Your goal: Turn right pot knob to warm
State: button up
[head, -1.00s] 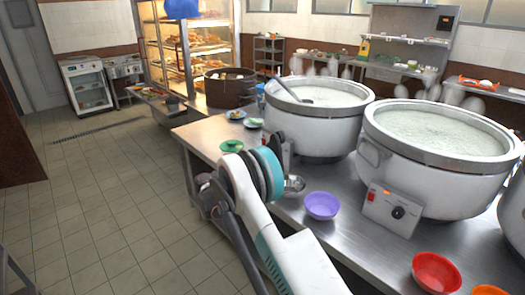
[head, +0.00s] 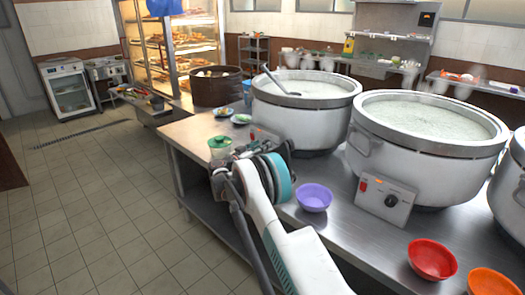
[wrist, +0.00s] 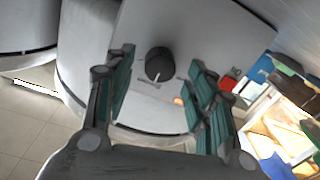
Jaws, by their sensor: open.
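In the wrist view, a round black knob (wrist: 158,65) with a white pointer mark sits on a pale control box (wrist: 190,40). My gripper (wrist: 162,60) is open, with its teal-padded fingers on either side of the knob; I cannot tell whether they touch it. An orange light (wrist: 179,100) and a red switch (wrist: 228,84) are near it. In the head view, my arm reaches toward the left pot (head: 305,110), whose control box is mostly hidden. The middle pot (head: 425,155) has a clear control box with a black knob (head: 392,201). Another pot (head: 512,190) is cut off at the right edge.
A purple bowl (head: 313,198), a red bowl (head: 432,260) and an orange bowl (head: 494,282) stand along the front of the steel counter (head: 345,232). A green bowl (head: 219,142) is near my arm. Tiled floor (head: 90,200) at left is free.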

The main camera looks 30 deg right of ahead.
jog(key=shift+w+d, duration=0.25)
jog(key=shift+d, duration=0.4)
jog(key=c, duration=1.1)
jog(key=shift+o, duration=0.2)
jog(key=shift+w+n+g, duration=0.15)
jog(key=shift+n+g, duration=0.15)
jog(key=shift+n, duration=6.5)
